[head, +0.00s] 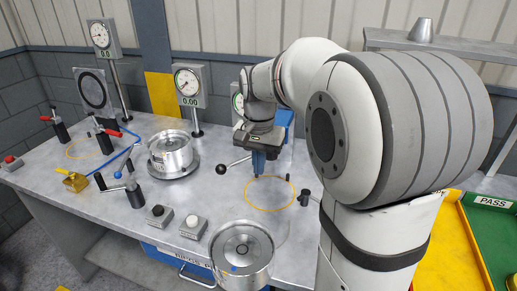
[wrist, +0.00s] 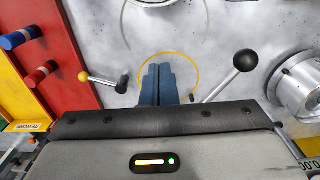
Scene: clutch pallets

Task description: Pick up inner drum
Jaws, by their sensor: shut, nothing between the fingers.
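Two silver round metal parts could be the inner drum; I cannot tell which is. One (head: 242,252) is at the front edge of the bench, with a recessed, ringed top. The other (head: 173,152) sits on a round base at the middle of the bench, and what looks like it shows at the right of the wrist view (wrist: 303,88). My gripper (head: 258,172) points down above the bench near the yellow ring, behind the front part and apart from both. In the wrist view its blue fingers (wrist: 158,85) are together, with nothing between them.
A yellow ring (head: 270,208) is marked on the bench; the area inside is bare. A black ball-ended lever (wrist: 240,65) is close to my gripper. Dial gauges (head: 188,85) stand behind. A red tray (wrist: 70,55) holds blue and red cylinders. Two push buttons (head: 192,227) are near the front.

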